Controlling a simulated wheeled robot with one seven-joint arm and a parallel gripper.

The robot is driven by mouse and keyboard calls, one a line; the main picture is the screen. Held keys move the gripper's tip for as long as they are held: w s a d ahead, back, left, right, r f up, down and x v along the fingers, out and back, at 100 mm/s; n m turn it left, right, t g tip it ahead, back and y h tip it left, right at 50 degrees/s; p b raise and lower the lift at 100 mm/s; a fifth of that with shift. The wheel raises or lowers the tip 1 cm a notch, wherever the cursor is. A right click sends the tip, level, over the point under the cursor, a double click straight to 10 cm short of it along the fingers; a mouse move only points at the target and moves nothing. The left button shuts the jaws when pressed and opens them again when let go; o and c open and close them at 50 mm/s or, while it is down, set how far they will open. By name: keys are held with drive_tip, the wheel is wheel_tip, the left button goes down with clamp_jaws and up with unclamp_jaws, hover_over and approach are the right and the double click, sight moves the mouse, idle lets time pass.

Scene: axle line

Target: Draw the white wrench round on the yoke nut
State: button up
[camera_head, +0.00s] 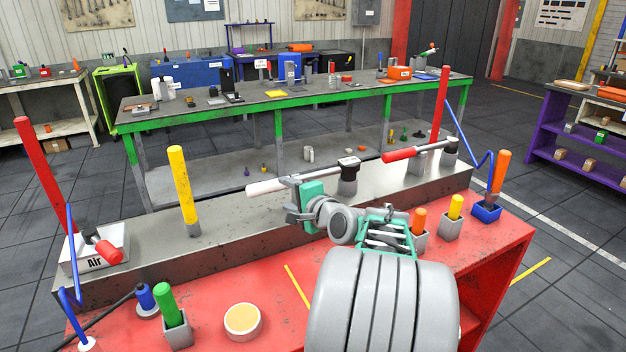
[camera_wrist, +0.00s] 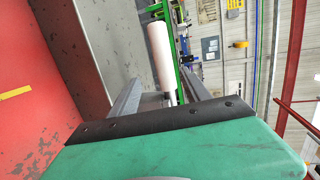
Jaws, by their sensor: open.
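The white wrench (camera_head: 264,187) has a white grip at the left and a grey shaft running right to a black head. The head sits on an upright dark fitting (camera_head: 347,185) on the steel beam; the yoke nut itself is hidden or too small to tell apart. My gripper (camera_head: 289,199) is open beside the wrench, at the right end of its white grip, and partly overlaps it. In the wrist view, the white grip (camera_wrist: 159,52) shows beyond and between the spread fingers (camera_wrist: 157,90). I cannot tell whether they touch it.
A red-handled wrench (camera_head: 405,154) sits farther right on the steel beam (camera_head: 240,215). A yellow post (camera_head: 182,185) and a red post (camera_head: 40,170) stand to the left. Pots with coloured handles (camera_head: 420,228) stand on the red bench (camera_head: 270,285) close to my arm's right.

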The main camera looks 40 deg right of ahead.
sight(280, 185)
drive_tip(key=x, duration=0.2)
drive_tip(key=p+x, duration=0.1)
drive_tip(key=x, duration=0.4)
drive_tip(key=shift+w+d+r+p, duration=0.3)
drive_tip(key=shift+w+p, duration=0.05)
drive_tip(key=shift+w, duration=0.05)
drive_tip(key=shift+s, duration=0.1)
drive_tip(key=shift+c, duration=0.3)
clamp_jaws()
idle(0.4)
drive_tip(key=shift+r, duration=0.25)
